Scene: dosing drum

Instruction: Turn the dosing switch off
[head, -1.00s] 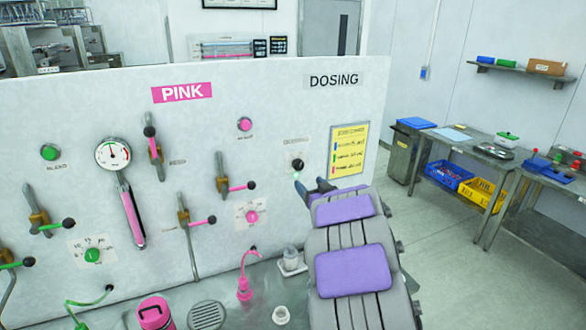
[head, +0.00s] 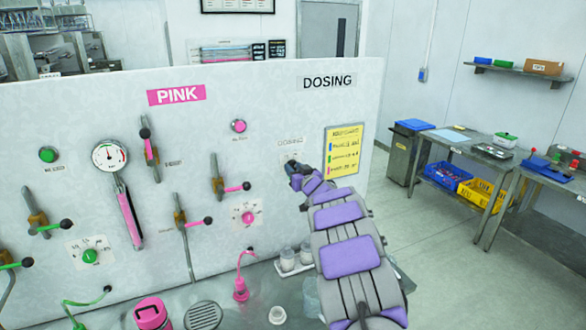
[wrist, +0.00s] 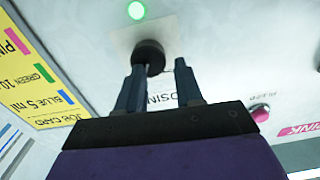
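The dosing switch is a round black knob (wrist: 148,52) on a pale plate, with a lit green lamp (wrist: 136,10) beside it in the wrist view. My gripper (wrist: 160,64) is open, its two dark fingers spread apart. The knob shows just beyond the fingertips, closer to the left finger, which overlaps its edge; I cannot tell whether they touch. In the head view my gripper (head: 293,167) is at the panel just below the small dosing label (head: 290,141) and hides most of the switch and the lamp.
The yellow job card (head: 344,152) is right of the switch. A pink button (head: 239,126) and a lever with a pink handle (head: 236,188) are to the left. White containers (head: 288,259) stand on the counter below. A table (head: 470,145) with bins is at the right.

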